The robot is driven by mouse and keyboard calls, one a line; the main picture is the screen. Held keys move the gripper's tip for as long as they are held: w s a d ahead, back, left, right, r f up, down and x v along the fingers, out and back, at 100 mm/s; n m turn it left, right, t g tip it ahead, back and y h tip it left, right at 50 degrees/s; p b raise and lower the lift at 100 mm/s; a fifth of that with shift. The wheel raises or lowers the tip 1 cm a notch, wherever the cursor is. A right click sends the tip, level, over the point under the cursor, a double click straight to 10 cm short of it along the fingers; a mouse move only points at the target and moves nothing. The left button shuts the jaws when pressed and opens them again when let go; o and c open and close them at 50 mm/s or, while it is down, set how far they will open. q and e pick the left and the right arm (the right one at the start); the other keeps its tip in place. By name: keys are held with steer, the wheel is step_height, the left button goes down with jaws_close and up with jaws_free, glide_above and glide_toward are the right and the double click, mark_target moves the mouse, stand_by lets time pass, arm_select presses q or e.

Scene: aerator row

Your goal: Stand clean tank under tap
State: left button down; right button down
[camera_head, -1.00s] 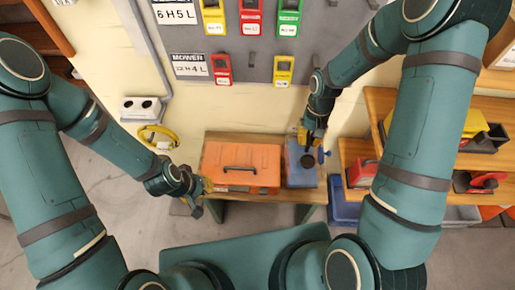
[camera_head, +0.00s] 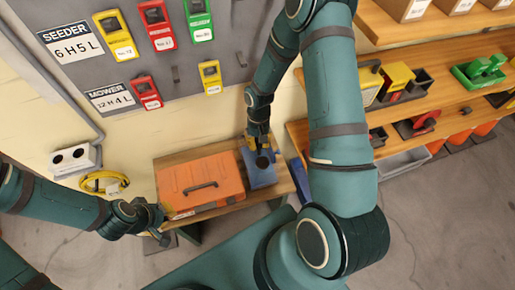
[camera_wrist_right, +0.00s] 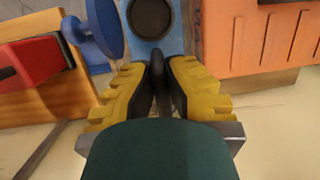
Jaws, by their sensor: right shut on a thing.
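A blue box-like tank (camera_head: 264,174) with a dark round cap stands on the wooden bench (camera_head: 272,197), just right of the orange case. My right gripper (camera_head: 259,146) is over its back part. In the right wrist view, the yellow fingers (camera_wrist_right: 162,85) are shut on a dark upright piece at the tank (camera_wrist_right: 181,30), close to the cap (camera_wrist_right: 151,15). I cannot make out a tap.
The orange case (camera_head: 200,184) with a dark handle fills the bench's left part. Wooden shelves (camera_head: 440,108) with bins and tools stand at the right. A yellow cable coil (camera_head: 104,182) hangs on the left wall. Grey floor at the far right is clear.

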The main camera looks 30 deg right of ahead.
mark_target(258, 156)
steer(key=shift+f, duration=1.65)
steer(key=shift+b, duration=0.3)
steer(key=c, duration=1.5)
jaws_free()
steer(key=shift+f, duration=0.2)
steer(key=o, duration=0.4)
steer(key=shift+c, duration=0.2)
steer(key=shift+r, duration=0.15)
